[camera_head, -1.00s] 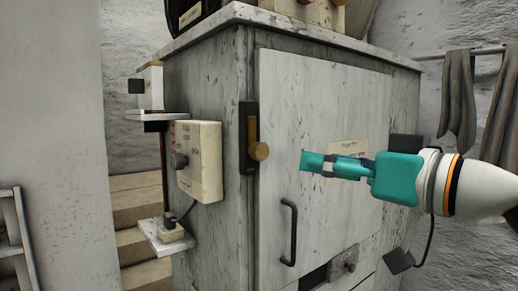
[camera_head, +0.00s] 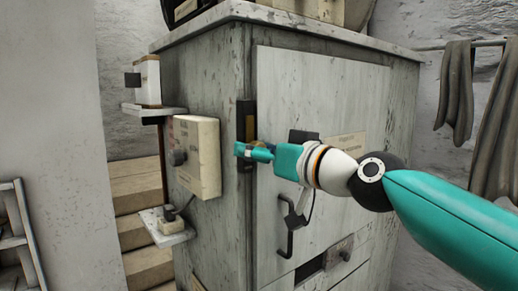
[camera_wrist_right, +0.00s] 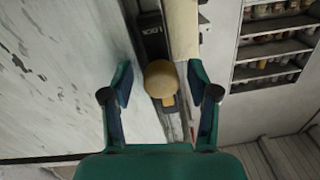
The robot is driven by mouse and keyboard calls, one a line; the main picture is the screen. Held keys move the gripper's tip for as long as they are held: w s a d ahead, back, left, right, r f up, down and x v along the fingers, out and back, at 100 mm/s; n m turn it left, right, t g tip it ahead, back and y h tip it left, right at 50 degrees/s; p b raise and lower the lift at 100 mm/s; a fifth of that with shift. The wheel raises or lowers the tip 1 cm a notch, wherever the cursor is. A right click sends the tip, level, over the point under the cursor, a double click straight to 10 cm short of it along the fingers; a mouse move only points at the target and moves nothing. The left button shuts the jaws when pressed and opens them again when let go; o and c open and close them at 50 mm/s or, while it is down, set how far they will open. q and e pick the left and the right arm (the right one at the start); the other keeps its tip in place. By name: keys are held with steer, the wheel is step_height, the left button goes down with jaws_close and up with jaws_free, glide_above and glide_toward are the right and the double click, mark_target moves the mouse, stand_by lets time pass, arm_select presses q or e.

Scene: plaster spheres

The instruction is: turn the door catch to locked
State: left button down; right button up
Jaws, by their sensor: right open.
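The door catch (camera_head: 247,110) is a dark upright plate with a brass-coloured bar, at the edge of the weathered cabinet door (camera_head: 310,95). My right gripper (camera_head: 240,150) is at the catch in the head view and hides its lower part and the knob. In the right wrist view the round tan knob (camera_wrist_right: 161,77) lies between the two open fingers (camera_wrist_right: 162,95), with a gap on either side. Lettering that reads LOCK shows on the dark plate (camera_wrist_right: 152,38) above the knob. My left gripper is out of view.
A cream switch box (camera_head: 196,155) sticks out from the cabinet side, left of the catch. A black door handle (camera_head: 288,240) is below my right arm. Small shelves (camera_head: 165,226) jut out at the left. Dark cloths (camera_head: 455,90) hang at the right.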

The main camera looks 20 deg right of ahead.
steer(key=shift+c, duration=0.4)
jaws_close()
